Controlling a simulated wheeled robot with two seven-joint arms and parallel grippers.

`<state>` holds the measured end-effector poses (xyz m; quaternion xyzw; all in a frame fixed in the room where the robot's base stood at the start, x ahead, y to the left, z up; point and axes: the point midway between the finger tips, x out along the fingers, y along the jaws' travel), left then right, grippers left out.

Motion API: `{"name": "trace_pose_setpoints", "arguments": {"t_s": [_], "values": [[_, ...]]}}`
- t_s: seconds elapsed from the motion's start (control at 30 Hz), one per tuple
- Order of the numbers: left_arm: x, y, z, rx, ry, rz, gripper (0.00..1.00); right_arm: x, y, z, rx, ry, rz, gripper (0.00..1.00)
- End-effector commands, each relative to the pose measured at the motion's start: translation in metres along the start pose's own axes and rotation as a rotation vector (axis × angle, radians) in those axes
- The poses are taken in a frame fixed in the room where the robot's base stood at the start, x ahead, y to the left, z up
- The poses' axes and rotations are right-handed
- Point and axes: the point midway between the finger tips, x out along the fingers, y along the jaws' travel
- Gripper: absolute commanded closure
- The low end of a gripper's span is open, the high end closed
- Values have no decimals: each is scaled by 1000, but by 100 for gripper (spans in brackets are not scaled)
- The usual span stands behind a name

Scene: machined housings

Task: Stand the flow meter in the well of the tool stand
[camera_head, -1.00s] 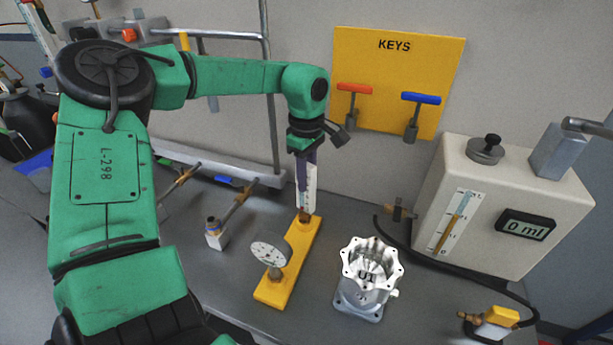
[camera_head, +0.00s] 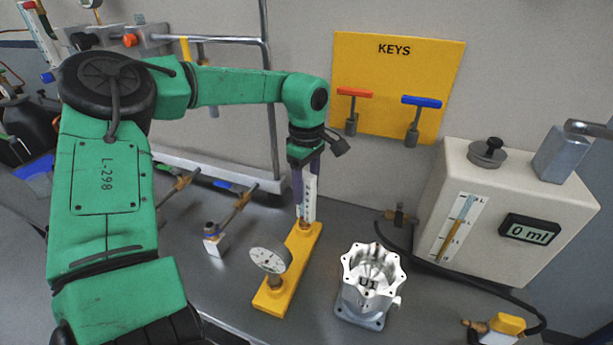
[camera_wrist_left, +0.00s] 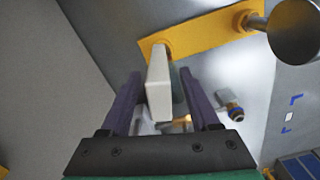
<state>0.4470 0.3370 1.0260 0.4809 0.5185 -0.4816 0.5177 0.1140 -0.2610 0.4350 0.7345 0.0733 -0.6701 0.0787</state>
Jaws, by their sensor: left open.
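The flow meter (camera_head: 310,198), a white slim block with a marked scale, stands upright at the far end of the yellow tool stand (camera_head: 291,276). Its lower end meets the stand there, and the well itself is hidden. My left gripper (camera_head: 307,183) is open around its upper part. In the left wrist view the pale flow meter (camera_wrist_left: 158,88) lies between the two spread purple fingers, with a gap on each side. The tool stand (camera_wrist_left: 205,33) shows beyond it. My right gripper is not in view.
A round dial gauge (camera_head: 269,261) rises from the stand's near part. A metal housing (camera_head: 368,286) marked U1 stands to the right. A beige box (camera_head: 505,210) reading 0 ml is farther right. Brass-handled fittings (camera_head: 217,242) lie to the left, and a yellow key board (camera_head: 398,85) hangs behind.

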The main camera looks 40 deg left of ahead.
Motion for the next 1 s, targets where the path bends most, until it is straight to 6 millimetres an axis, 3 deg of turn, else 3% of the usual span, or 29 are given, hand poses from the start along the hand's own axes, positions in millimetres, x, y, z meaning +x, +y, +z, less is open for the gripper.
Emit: {"name": "trace_pose_setpoints", "arguments": {"t_s": [0.17,0.4,0.53,0.7,1.0], "values": [[-30,1,0,-1,2,8,38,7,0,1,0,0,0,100],[-104,1,0,-2,3,6,38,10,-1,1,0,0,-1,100],[-132,0,0,-1,2,3,38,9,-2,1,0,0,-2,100],[-144,0,0,1,0,2,38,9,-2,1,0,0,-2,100],[-144,0,0,1,0,2,38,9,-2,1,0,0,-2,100]]}}
